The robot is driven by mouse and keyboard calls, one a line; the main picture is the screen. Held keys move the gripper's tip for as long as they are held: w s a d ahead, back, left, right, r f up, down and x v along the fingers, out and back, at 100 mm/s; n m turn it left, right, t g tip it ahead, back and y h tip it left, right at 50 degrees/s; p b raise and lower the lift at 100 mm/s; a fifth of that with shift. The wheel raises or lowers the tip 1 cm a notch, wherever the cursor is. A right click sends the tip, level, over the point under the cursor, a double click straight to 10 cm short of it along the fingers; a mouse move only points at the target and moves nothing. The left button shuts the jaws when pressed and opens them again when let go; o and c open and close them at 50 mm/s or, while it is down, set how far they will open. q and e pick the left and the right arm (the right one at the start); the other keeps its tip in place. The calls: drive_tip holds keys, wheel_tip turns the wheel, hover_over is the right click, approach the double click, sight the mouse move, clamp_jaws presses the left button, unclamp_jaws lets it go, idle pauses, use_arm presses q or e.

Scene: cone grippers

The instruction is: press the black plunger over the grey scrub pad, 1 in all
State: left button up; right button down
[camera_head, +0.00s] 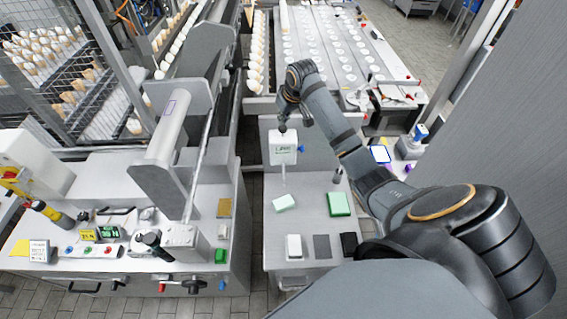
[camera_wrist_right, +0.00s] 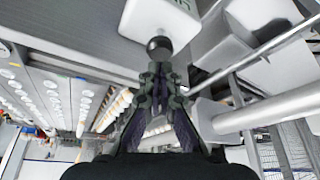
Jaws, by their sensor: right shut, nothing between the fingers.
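A white boxy press head (camera_head: 283,150) stands at the back of the small grey table, with a round black plunger knob (camera_head: 282,127) on top. A thin rod runs down from it towards a pale green and white pad (camera_head: 284,203). A flat dark grey pad (camera_head: 322,246) lies at the table's front. My right gripper (camera_head: 283,116) is shut and empty, just above the knob. In the right wrist view its closed fingertips (camera_wrist_right: 161,72) point at the black knob (camera_wrist_right: 159,47); I cannot tell whether they touch. My left gripper is not in view.
A green block (camera_head: 339,204) lies right of the pale pad. A white block (camera_head: 294,247) and a black block (camera_head: 349,244) flank the grey pad. A machine with a long grey arm (camera_head: 170,125) stands to the left. My right arm covers the table's right side.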

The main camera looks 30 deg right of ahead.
wheel_tip(320, 180, up, 6)
idle(0.7)
idle(0.4)
